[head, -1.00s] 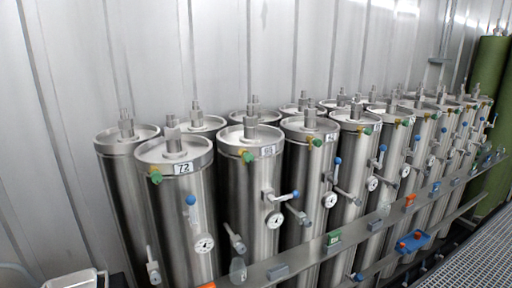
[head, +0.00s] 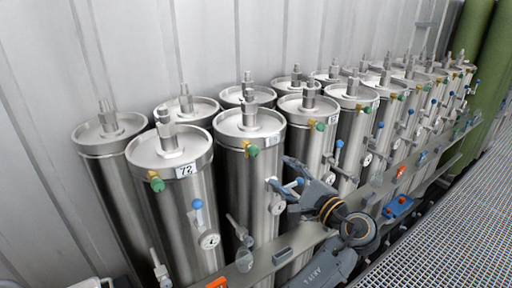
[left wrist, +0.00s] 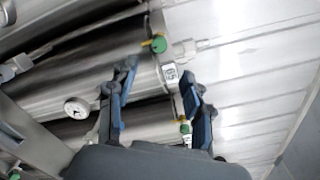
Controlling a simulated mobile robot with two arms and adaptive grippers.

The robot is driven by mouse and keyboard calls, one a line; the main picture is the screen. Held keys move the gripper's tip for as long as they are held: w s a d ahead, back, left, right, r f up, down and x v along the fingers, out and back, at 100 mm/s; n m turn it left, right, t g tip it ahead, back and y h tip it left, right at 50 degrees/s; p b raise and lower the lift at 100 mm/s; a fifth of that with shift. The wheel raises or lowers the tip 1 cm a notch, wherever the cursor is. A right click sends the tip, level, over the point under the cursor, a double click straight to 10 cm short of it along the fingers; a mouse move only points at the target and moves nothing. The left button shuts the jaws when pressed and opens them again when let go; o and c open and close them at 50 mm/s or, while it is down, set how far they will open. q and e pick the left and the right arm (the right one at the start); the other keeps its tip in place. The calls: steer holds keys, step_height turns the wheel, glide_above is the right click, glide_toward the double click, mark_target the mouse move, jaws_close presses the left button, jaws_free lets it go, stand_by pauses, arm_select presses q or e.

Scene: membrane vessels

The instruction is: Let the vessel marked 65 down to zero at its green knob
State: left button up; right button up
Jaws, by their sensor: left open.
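In the left wrist view a vessel label (left wrist: 171,73) sits between my fingers; it may read 65, but it is small and tilted. A green knob (left wrist: 159,46) with a yellow fitting is beside that label, and a second green knob (left wrist: 185,127) shows lower, near the right finger. My left gripper (left wrist: 160,80) is open and empty, its fingers apart. In the head view my left gripper (head: 286,174) is in front of the front-row vessels, below a green knob (head: 252,151). No label reading 65 is legible there. My right gripper is not in view.
A vessel marked 72 (head: 186,170) stands at the left of the row. Several steel vessels with blue-handled valves and gauges (head: 209,241) stand close together. A grey rail (head: 283,255) runs along their front. A metal grating (head: 455,215) lies at the right.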

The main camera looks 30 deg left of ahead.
mark_target(256, 153)
arm_select(q)
steer(key=p+x, duration=0.4)
steer(key=x, duration=0.7)
steer(key=shift+a+r+p, duration=0.1)
steer(key=shift+a+p, duration=0.05)
steer(key=shift+p, duration=0.2)
steer(key=shift+w+a, duration=0.2)
steer(key=shift+a, duration=0.05)
steer(key=shift+w+a, duration=0.1)
steer(key=shift+a, duration=0.2)
steer(key=c, duration=0.9)
jaws_close()
steer(key=shift+f, duration=0.2)
